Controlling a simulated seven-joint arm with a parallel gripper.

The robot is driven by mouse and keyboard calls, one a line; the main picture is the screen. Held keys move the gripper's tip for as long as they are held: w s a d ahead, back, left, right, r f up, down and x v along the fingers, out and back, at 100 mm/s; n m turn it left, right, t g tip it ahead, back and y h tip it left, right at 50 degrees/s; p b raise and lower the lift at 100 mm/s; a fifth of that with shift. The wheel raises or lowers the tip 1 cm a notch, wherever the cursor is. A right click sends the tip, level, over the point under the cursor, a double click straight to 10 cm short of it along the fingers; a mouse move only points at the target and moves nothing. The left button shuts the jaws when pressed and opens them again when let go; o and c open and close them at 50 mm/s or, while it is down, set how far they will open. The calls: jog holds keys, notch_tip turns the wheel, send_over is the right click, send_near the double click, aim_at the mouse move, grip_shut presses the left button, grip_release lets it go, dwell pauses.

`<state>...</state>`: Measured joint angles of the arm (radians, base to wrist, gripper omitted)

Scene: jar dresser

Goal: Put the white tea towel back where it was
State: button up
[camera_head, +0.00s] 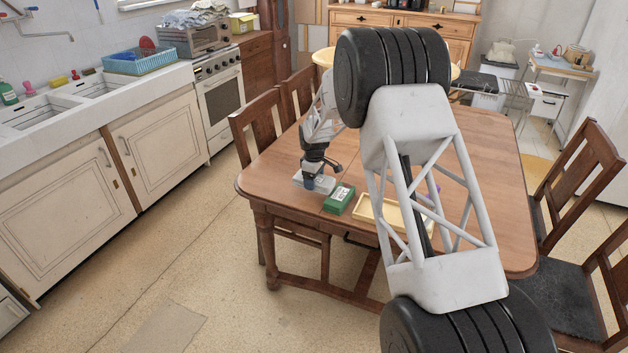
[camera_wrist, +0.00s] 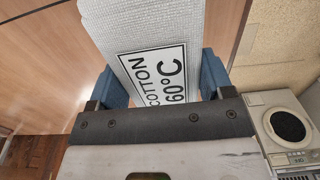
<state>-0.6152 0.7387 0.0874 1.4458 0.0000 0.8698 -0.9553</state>
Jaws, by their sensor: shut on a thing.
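The white tea towel (camera_head: 325,183) is at the table's left end, in my gripper (camera_head: 312,181). In the wrist view the towel (camera_wrist: 147,30) is a pale, woven-looking piece with a black-framed label reading "COTTON 60°C". It lies between the two blue fingers of my gripper (camera_wrist: 158,82), which are shut on it. Its far end runs out of the top of the wrist view. I cannot tell whether its underside touches the tabletop.
A green box (camera_head: 339,199) stands just right of the towel on the wooden table (camera_head: 285,165). A pale yellow tray (camera_head: 372,216) lies further right, partly behind my arm. Chairs (camera_head: 255,125) stand around the table. The counter with sinks (camera_head: 70,108) and an oven (camera_head: 222,100) is at left.

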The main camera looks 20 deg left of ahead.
jog(key=shift+f, duration=0.25)
jog(key=o, duration=0.9)
jog(key=shift+r, duration=0.15)
notch_tip(320, 180, up, 12)
jog(key=shift+r, duration=0.1)
dwell(0.3)
dwell(0.8)
